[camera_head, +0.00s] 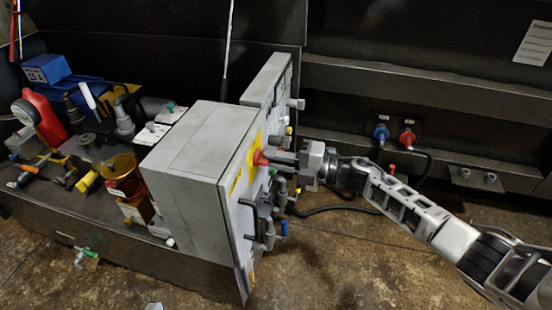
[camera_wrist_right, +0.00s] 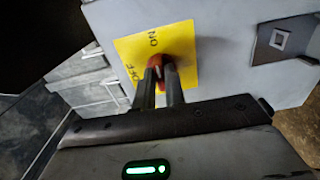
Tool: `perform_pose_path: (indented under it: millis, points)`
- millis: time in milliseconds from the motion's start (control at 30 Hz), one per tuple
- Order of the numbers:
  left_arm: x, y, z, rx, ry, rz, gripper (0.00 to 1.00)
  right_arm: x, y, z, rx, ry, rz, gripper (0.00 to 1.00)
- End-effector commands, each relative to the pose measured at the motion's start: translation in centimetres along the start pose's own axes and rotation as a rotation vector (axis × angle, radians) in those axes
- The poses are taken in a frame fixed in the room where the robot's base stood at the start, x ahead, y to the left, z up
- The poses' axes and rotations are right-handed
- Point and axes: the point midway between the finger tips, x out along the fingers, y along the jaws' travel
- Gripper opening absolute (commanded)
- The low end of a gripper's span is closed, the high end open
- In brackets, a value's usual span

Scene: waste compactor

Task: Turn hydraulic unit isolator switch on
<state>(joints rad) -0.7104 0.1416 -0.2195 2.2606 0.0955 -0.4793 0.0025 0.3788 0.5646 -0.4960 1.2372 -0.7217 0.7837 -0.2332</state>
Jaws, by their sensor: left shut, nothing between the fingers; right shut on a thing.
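The isolator switch is a red rotary handle (camera_head: 260,157) on a yellow plate (camera_head: 252,147), on the right-facing side of a grey cabinet (camera_head: 190,145). In the right wrist view the red handle (camera_wrist_right: 158,61) sits on the yellow plate (camera_wrist_right: 184,42), marked ON at the top and OFF at the left. My right gripper (camera_head: 275,158) reaches in from the right and is shut on the handle; its fingers also show in the right wrist view (camera_wrist_right: 161,76). The fingers partly cover the handle, so I cannot tell its exact angle. My left gripper is not in view.
Grey and blue-ended fittings (camera_head: 270,228) stick out of the cabinet face below the switch. Blue and red connectors (camera_head: 381,133) with black hoses are on the wall at the right. Pumps, valves and an amber cylinder (camera_head: 121,175) crowd the bench left of the cabinet.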

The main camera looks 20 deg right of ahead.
Motion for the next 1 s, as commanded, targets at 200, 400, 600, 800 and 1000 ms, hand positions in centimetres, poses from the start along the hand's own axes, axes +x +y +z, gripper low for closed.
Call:
perform_pose_path:
  millis: [200, 400, 600, 800, 1000]
  points:
    - [-0.1, 0.0, 0.2, -0.002, -0.004, 0.000, 0.00, -0.1, 0.0, 0.1, 0.003, -0.002, -0.001, 0.34]
    - [-0.1, 0.0, 0.2, -0.002, -0.005, 0.000, 0.00, 0.0, 0.0, 0.0, 0.002, -0.001, 0.000, 0.34]
    - [-0.1, 0.0, 0.3, -0.002, -0.006, 0.000, 0.00, -1.3, -0.1, 0.0, 0.003, -0.002, -0.001, 0.34]
    - [0.0, 0.0, 0.4, -0.001, -0.005, 0.000, 0.00, -5.5, -0.2, 0.0, 0.002, -0.002, -0.006, 0.34]
    - [0.1, 0.0, 0.5, 0.000, -0.003, 0.000, 0.00, -10.4, -0.3, 0.0, 0.003, -0.003, -0.006, 0.34]
